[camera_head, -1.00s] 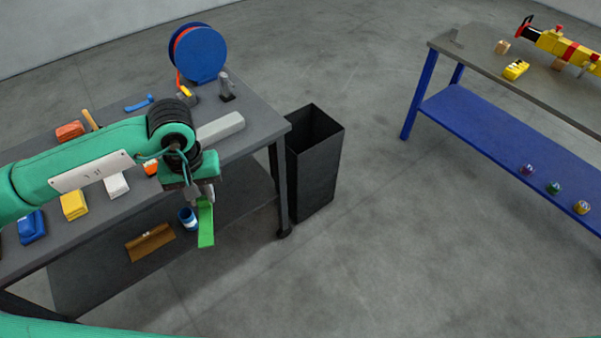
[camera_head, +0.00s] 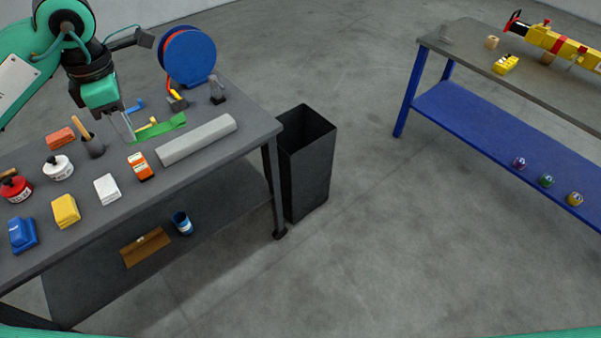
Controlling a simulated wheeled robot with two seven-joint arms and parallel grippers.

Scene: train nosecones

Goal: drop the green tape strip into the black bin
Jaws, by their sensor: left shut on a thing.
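The green tape strip (camera_head: 162,129) is held at its left end in my left gripper (camera_head: 130,132), which is shut on it. The strip points to the right, over the back part of the grey workbench (camera_head: 236,108), behind the long grey block. How high it is above the bench top is hard to tell. The black bin (camera_head: 308,178) stands upright on the floor just right of the workbench, its top open. The strip is left of the bin and apart from it. My right gripper is not in view.
Near the strip are a long grey block (camera_head: 196,139), a blue reel (camera_head: 188,57), a dark cup (camera_head: 92,146) and an orange-and-white box (camera_head: 141,167). A blue-framed table (camera_head: 480,95) stands at the right. The floor between bin and table is clear.

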